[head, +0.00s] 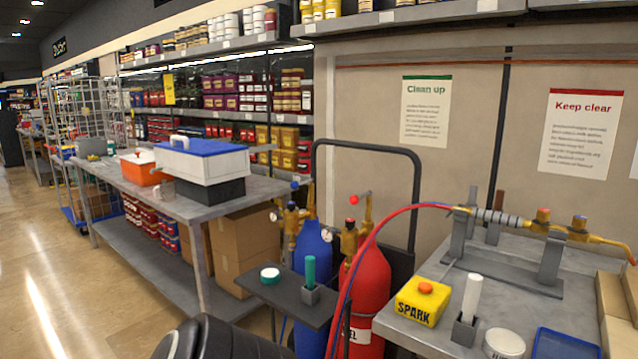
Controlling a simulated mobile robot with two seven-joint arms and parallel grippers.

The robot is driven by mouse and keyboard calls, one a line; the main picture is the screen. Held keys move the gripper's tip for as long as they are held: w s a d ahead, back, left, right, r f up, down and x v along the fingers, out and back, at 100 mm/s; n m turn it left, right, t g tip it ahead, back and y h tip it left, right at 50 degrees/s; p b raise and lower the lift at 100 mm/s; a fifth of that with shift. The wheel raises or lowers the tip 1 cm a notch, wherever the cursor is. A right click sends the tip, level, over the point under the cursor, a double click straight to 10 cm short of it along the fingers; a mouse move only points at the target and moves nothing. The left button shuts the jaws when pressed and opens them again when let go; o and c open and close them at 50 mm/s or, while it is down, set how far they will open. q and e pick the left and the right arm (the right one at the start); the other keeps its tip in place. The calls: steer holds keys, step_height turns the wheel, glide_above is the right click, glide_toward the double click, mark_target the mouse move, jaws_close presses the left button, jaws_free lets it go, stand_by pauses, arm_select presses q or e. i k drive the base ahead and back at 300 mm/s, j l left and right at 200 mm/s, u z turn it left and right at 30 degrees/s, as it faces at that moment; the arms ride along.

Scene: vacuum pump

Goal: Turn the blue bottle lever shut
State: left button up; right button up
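The blue bottle (312,258) stands upright left of the red bottle (370,285), in front of a dark hand truck. Brass valve fittings (291,222) with gauges sit at its top. A small blue-tipped lever (295,186) shows above these fittings; it is too small to tell whether it is open or shut. The red bottle has a matching red-tipped lever (353,199). Neither of my grippers is in view. A dark rounded part at the bottom left edge looks like part of my own arm.
A small dark shelf (285,297) with a green-handled item (310,272) stands before the blue bottle. Red and blue hoses run to a torch on the right bench (410,328). A yellow SPARK box (423,300) sits there. Open floor lies at left.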

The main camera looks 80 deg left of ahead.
mark_target(294, 185)
steer(key=u, duration=2.4)
steer(key=i+u, duration=0.15)
steer(key=i, duration=0.45)
steer(key=i+j+z, duration=0.1)
steer(key=i, duration=0.4)
